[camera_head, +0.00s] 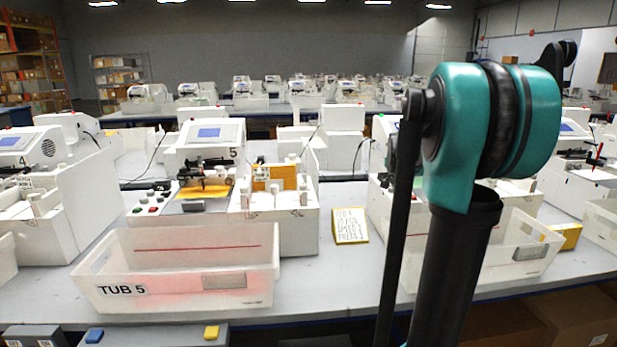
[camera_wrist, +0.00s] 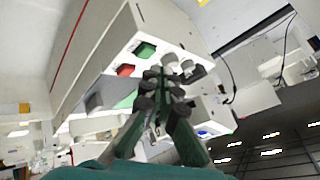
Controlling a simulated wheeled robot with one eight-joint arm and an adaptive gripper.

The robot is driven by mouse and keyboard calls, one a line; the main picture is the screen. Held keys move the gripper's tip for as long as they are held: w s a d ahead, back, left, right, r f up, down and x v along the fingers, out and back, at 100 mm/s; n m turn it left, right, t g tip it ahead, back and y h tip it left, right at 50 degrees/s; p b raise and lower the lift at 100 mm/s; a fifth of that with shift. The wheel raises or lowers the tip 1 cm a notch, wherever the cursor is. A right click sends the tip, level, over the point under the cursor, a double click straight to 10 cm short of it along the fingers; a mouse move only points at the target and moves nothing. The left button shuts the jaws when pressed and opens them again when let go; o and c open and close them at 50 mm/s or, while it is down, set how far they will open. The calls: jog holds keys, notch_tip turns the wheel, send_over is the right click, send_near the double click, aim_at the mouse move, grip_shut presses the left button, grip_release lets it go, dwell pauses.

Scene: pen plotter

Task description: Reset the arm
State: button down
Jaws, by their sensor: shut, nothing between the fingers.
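My gripper (camera_wrist: 166,78) shows in the wrist view with its dark fingers together and nothing between them. It points toward the white face of a machine with a red button (camera_wrist: 125,70) and green buttons (camera_wrist: 145,50), and I cannot tell the gap. In the head view, my teal and black arm stands tall at the right, and its gripper end is not seen there. The pen plotter marked 5 (camera_head: 211,140) stands left of centre. The white tub marked TUB 5 (camera_head: 180,240) stands in front of it.
A yellow-edged note card (camera_head: 350,226) stands on the grey table (camera_head: 320,275) right of the tub. My arm partly covers another white tub (camera_head: 525,255). Plotter 4 (camera_head: 20,150) stands at the left. Bare table lies between the two tubs.

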jog(key=s+a+f+n+g+y, duration=0.1)
jog(key=s+a+f+n, duration=0.3)
jog(key=s, duration=0.7)
jog(key=s+a+f+n+g+y, duration=0.1)
jog(key=s+a+f+n, duration=0.3)
jog(key=s+a+f, duration=0.4)
jog(key=s+a+f+n+g+y, duration=0.1)
jog(key=s+a+f+n, duration=0.3)
jog(key=s+f, duration=0.7)
jog(key=s+a+g, duration=0.1)
jog(key=s+a, duration=0.1)
jog(key=s, duration=0.2)
jog(key=shift+s, duration=0.35)
